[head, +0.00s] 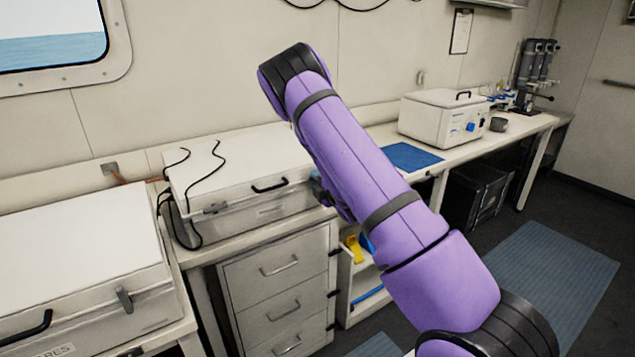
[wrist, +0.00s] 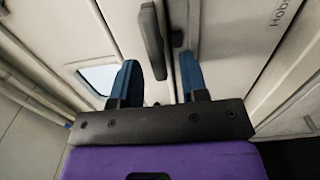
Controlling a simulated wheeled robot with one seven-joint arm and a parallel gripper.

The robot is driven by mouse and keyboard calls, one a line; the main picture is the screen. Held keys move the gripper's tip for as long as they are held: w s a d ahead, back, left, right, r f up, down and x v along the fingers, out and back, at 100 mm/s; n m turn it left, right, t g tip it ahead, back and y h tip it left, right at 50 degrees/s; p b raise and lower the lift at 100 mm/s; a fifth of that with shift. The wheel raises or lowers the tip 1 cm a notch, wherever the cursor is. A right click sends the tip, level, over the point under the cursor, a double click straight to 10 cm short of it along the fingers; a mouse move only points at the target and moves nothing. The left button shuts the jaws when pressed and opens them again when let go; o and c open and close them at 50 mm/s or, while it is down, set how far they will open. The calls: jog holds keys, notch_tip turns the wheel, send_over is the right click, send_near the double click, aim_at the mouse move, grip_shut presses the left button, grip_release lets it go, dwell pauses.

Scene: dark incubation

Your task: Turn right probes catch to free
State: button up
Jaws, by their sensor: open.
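The probes case is a white lidded case (head: 240,180) in the middle of the head view, with a black front handle (head: 270,187) and a grey left catch (head: 215,208). Its right end is partly hidden behind my arm. In the wrist view, a dark grey lever (wrist: 152,38), which looks like the right catch, crosses the seam between two pale panels. My gripper (wrist: 158,62) is open, with one blue finger on each side of the lever's lower end. The lever appears closer to the left finger; I cannot tell whether they touch. In the head view my gripper is mostly hidden by the arm.
Black cables (head: 205,170) lie over the case lid and hang down its left side. Another white case (head: 75,260) stands at front left. Drawers (head: 280,290) are below the bench. A blue mat (head: 411,156) and a white instrument box (head: 440,115) are to the right.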

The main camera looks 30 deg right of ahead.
jog(key=shift+s, duration=0.1)
jog(key=s, duration=1)
jog(key=shift+s+d, duration=0.15)
jog(key=shift+s, duration=0.15)
jog(key=shift+r, duration=0.1)
